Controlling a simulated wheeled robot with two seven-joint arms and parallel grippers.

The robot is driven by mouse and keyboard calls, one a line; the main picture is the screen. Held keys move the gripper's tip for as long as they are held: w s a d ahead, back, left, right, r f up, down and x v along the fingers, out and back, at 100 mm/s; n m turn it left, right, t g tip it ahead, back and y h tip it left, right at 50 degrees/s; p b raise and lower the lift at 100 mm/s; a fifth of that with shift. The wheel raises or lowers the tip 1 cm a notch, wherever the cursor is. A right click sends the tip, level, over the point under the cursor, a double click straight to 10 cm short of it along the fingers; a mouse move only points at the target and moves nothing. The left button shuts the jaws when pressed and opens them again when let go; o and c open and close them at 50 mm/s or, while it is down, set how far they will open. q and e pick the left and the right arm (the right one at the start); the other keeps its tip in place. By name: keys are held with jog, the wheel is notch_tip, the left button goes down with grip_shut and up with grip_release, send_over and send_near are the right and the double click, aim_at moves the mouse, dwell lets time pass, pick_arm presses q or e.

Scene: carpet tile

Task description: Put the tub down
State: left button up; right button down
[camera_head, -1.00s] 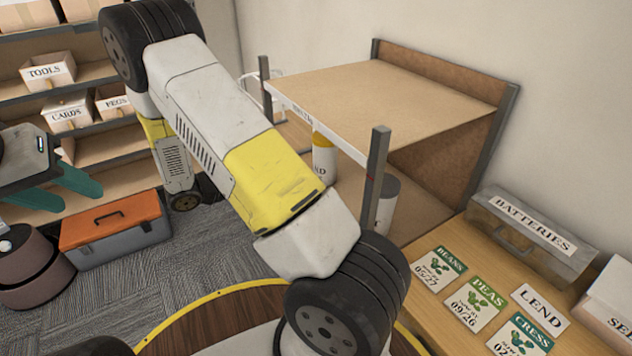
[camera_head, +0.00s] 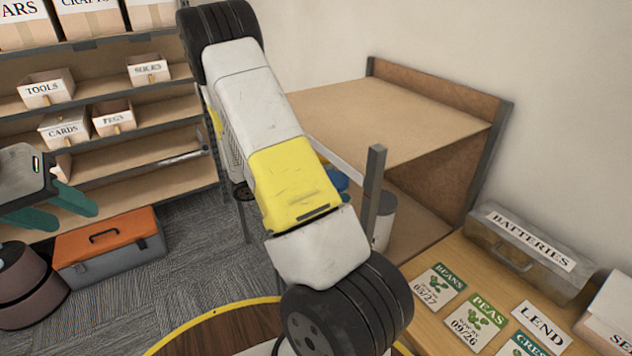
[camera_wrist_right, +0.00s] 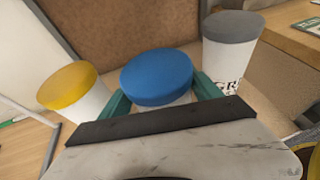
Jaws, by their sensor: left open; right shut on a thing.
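The tub in my right gripper (camera_wrist_right: 162,92) has a blue lid (camera_wrist_right: 157,72) and a pale body. In the right wrist view the teal fingers are shut on either side of it. In the head view only a bit of its blue lid (camera_head: 336,180) shows beside my arm, which hides the right gripper. The tub is at the lower level of the wooden shelf unit (camera_head: 425,212). Its base is hidden, so I cannot tell if it touches the board. My left gripper (camera_head: 48,207) is open and empty at the far left.
A yellow-lidded tub (camera_wrist_right: 68,85) stands left of the held tub and a grey-lidded tub (camera_wrist_right: 232,45) right of it. A shelf post (camera_head: 373,195) stands in front. The upper board (camera_head: 390,115) is bare. A batteries box (camera_head: 525,250) and seed packets are on the right table.

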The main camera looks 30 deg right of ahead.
jog(key=shift+s+d+r, duration=0.1)
jog(key=shift+d, duration=0.9)
jog(key=shift+d+f, duration=0.2)
jog(key=shift+f, duration=0.7)
jog(key=shift+d+f, duration=0.15)
jog(key=shift+f, duration=0.75)
jog(key=shift+c, duration=0.6)
grip_release()
jog(key=shift+f, duration=0.15)
